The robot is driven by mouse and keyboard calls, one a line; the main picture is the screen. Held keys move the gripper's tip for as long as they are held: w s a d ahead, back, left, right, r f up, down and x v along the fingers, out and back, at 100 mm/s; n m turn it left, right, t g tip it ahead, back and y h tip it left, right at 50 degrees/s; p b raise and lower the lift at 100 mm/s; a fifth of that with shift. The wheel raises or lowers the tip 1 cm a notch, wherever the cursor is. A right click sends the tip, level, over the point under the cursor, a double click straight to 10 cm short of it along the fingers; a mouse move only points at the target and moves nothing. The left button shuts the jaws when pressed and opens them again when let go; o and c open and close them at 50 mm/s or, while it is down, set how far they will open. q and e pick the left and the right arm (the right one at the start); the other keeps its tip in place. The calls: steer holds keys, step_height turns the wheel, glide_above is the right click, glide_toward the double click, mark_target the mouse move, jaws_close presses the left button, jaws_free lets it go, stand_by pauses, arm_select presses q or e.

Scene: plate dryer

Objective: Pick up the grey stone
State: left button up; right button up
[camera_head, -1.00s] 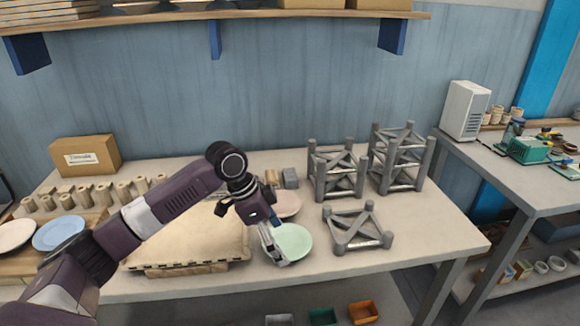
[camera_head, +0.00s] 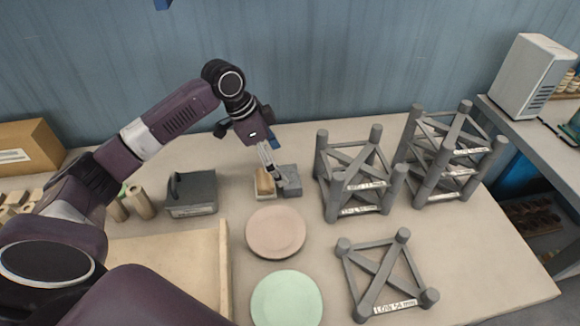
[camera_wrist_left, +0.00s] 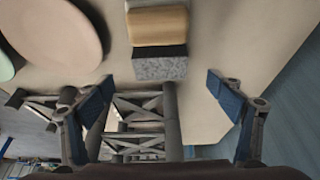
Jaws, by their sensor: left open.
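The grey stone (camera_head: 290,181) is a small speckled block at the back of the table, right beside a tan block (camera_head: 264,184). It also shows in the left wrist view (camera_wrist_left: 160,66), with the tan block above it in the picture. My left gripper (camera_head: 274,176) is over the two blocks, and its fingers hide part of the stone in the head view. In the left wrist view the left gripper (camera_wrist_left: 165,95) is open, its blue-padded fingers spread wide to either side of the stone and not touching it. My right gripper is not in view.
A pink plate (camera_head: 275,232) and a green plate (camera_head: 287,299) lie in front of the blocks. Grey racks (camera_head: 358,180) stand close on the right, another low rack (camera_head: 384,277) nearer. A dark grey box (camera_head: 191,193) is to the left, beside a wooden board (camera_head: 170,262).

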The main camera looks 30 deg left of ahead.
mark_target(290, 176)
arm_select(q)
steer(key=shift+d+f, duration=0.2)
steer(key=shift+f, duration=0.3)
steer(key=x, duration=0.1)
steer(key=p+x, duration=0.1)
steer(key=x, duration=0.3)
steer(key=shift+w+d+f, duration=0.1)
steer(key=shift+w+d, duration=0.1)
steer(key=shift+w, duration=0.15)
steer(key=shift+w+d+f, duration=0.1)
steer(key=shift+f, duration=0.3)
steer(key=c, duration=1)
steer(key=shift+r, duration=0.1)
steer(key=c, duration=0.5)
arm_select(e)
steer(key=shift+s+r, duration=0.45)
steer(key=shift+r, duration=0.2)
